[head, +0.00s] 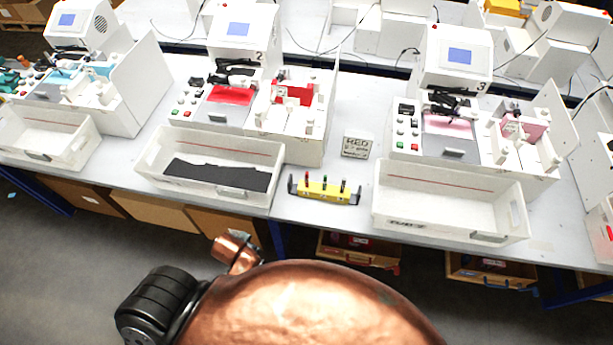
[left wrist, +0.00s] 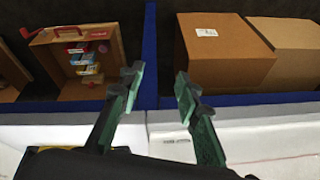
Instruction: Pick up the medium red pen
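A yellow pen holder (head: 334,196) with black ends stands on the table between two white bins in the head view. Several small pens stand upright in it. Pen sizes are too small to tell. My left gripper (left wrist: 160,85) is open and empty in the left wrist view, near the table's front edge. Its fingertips do not show in the head view. My right gripper is in neither view.
A white bin with a dark sheet (head: 150,160) is left of the holder and an empty white bin (head: 450,205) right of it. Plotter machines line the table. Cardboard boxes (left wrist: 225,50) sit below the edge.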

